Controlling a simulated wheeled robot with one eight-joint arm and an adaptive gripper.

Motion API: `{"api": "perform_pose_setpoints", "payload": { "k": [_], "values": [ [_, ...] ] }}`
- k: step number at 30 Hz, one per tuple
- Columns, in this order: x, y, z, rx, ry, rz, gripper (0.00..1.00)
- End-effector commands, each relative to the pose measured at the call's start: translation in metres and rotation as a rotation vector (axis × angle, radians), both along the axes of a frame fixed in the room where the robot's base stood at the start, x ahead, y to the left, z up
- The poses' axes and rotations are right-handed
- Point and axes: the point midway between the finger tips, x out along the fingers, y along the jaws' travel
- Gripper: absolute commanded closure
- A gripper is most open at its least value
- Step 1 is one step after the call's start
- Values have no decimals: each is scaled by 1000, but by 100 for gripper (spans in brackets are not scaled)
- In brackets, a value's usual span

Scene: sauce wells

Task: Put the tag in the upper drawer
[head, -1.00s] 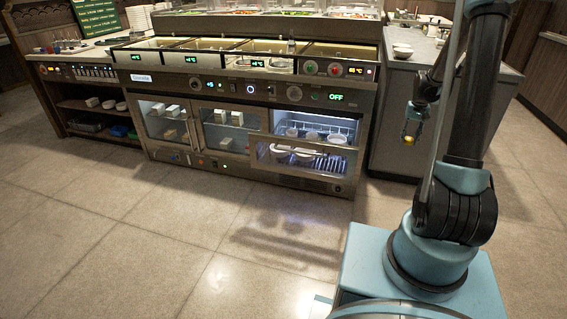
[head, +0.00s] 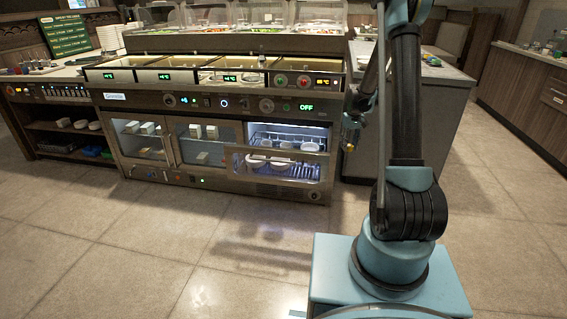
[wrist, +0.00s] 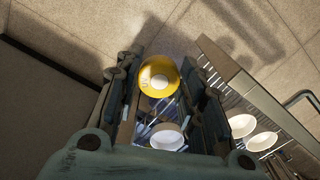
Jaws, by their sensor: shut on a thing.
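A round yellow tag (wrist: 158,76) with a pale centre is between my gripper's (wrist: 160,90) fingers in the wrist view; they are shut on it. In the head view my gripper (head: 351,133) hangs beside the right end of the counter unit, with a small yellow spot at its tip. At the unit's lower right is a lit compartment with a glass-fronted drawer (head: 275,163) that looks pulled out. Pale bowls (head: 256,162) show through the glass, and more dishes (head: 285,144) sit on a rack above. I cannot tell clearly where one drawer ends and another begins.
Open wells (head: 215,77) run along the counter top. Two closed glass doors (head: 205,145) are left of the lit compartment. A grey side counter (head: 440,110) stands behind my arm. In the wrist view, white bowls (wrist: 262,141) lie at the right. The floor (head: 130,235) in front is clear.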

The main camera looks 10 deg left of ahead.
Motion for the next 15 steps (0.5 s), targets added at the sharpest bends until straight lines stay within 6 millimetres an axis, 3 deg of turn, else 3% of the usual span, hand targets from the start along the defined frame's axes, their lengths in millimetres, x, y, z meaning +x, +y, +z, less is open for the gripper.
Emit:
{"api": "perform_pose_setpoints", "payload": {
  "k": [1, 9, 15],
  "values": [
    [10, 23, -10, 0, 0, 96, 84],
    [40, 127, -56, 2, 1, 576, 84],
    [47, 184, -83, 3, 1, 829, 84]
  ]
}}
